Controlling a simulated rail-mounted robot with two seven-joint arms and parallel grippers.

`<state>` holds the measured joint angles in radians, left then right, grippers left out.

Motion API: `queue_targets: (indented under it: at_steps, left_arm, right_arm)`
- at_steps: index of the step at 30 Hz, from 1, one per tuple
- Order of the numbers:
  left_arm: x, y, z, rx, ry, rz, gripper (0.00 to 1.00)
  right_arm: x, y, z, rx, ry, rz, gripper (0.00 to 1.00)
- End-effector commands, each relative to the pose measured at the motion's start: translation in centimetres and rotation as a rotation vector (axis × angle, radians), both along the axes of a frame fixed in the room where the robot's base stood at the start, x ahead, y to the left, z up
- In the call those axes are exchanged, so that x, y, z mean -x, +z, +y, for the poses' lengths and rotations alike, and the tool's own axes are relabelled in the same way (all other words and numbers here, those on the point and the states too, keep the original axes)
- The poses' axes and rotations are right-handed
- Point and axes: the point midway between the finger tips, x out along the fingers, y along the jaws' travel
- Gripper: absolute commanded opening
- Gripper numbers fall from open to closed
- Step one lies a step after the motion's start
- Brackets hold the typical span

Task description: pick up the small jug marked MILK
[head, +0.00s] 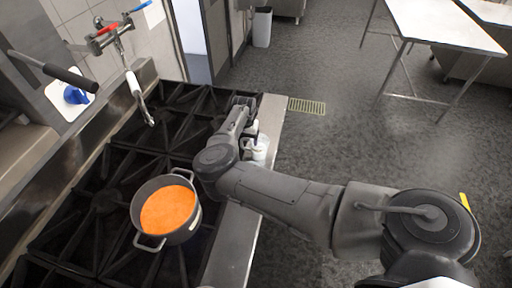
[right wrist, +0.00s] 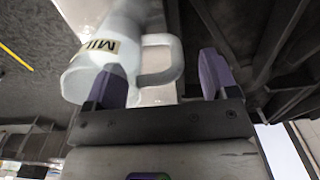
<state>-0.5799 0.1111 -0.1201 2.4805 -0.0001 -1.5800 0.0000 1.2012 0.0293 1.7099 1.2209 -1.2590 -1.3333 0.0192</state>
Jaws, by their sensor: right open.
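The white jug (right wrist: 122,45) marked with a label reading "MIL", the rest cut off from sight, fills the upper left of the right wrist view. Its looped handle (right wrist: 176,60) points right, into the space between my fingers. In the head view the jug (head: 261,149) stands on the steel front ledge of the stove, partly hidden by my right arm. My right gripper (head: 243,104) is at the ledge beside it; in the wrist view the gripper (right wrist: 160,82) is open. Its left finger overlaps the jug body; I cannot tell whether they touch. My left gripper is not in view.
A pot of orange soup (head: 168,210) stands on the black stove grates (head: 190,105), left of my right arm. A tap (head: 112,38) hangs over the stove's back. Beyond the ledge (head: 270,112) is open floor, with a steel table (head: 440,27) farther off.

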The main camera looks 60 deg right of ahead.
Motion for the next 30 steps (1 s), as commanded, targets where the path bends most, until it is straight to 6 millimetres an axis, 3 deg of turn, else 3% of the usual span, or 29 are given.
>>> queue_targets:
  at_steps: [6,14,30]
  left_arm:
    - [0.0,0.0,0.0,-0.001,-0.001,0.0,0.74]
    - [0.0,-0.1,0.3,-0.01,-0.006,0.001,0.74]
    - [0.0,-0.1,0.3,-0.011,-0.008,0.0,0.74]
  right_arm:
    - [0.0,-1.7,0.0,-0.001,0.001,0.0,0.79]
    - [0.0,-1.8,0.1,-0.001,0.001,0.0,0.79]
    - [-0.1,-1.7,0.1,-0.001,0.001,-0.001,0.28]
